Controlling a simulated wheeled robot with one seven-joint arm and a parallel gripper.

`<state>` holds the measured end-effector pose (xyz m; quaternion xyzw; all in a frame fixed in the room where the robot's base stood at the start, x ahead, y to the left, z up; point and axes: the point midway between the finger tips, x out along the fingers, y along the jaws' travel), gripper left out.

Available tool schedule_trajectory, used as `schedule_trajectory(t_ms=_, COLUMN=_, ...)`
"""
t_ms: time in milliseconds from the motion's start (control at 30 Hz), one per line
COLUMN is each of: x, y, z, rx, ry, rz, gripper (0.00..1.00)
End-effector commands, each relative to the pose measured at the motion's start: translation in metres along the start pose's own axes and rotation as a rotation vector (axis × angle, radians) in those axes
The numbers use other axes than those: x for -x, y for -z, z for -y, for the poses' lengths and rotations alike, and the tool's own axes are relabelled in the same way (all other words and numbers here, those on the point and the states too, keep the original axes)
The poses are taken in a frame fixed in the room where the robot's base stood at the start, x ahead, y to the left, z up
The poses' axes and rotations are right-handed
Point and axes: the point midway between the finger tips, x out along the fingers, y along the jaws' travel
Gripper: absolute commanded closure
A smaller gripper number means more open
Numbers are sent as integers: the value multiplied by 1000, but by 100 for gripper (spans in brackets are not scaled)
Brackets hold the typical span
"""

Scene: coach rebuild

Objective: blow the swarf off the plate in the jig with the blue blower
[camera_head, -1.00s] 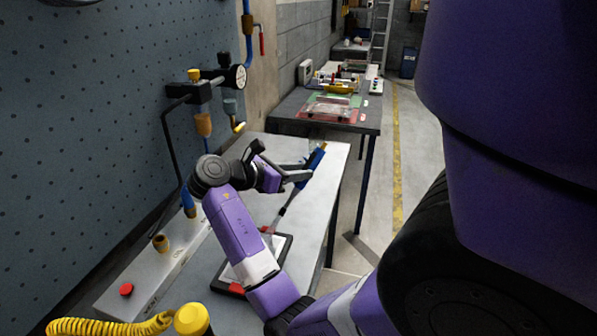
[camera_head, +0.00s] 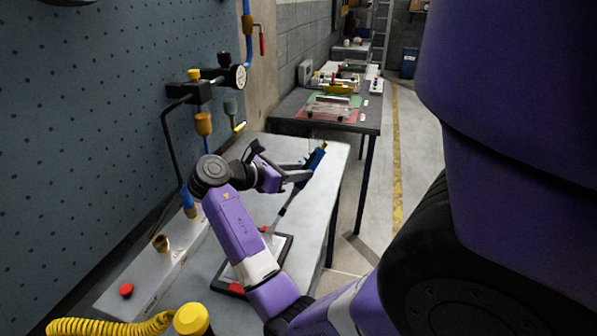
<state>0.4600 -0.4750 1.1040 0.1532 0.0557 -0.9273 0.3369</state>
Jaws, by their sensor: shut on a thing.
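The blue blower (camera_head: 316,158) is held in my gripper (camera_head: 297,177), with its blue body up and to the right of the fingers. Its thin nozzle (camera_head: 287,206) slants down and left toward the jig. The jig (camera_head: 284,249) is a dark-framed tray with red clamps, lying on the grey bench below my gripper. The light plate (camera_head: 267,246) inside it is largely hidden behind my purple forearm. Swarf on the plate is too small to make out. My gripper is shut on the blower.
A metal box with a red button (camera_head: 127,290) and a brass socket (camera_head: 161,243) stands along the pegboard wall. A coiled yellow hose (camera_head: 112,325) lies at the front. An air regulator (camera_head: 205,92) hangs on the wall. The bench's far right surface (camera_head: 318,205) is clear.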

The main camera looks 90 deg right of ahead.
Motion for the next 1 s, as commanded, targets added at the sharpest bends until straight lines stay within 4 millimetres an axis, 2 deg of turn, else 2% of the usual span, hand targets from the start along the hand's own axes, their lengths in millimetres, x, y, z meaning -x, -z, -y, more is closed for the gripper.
schedule_trajectory(t_ms=367, x=1, y=-4, z=0, rx=-1, ry=0, rz=1, gripper=100)
schedule_trajectory(t_ms=1000, x=13, y=-37, z=0, rx=0, ry=0, rz=0, gripper=100)
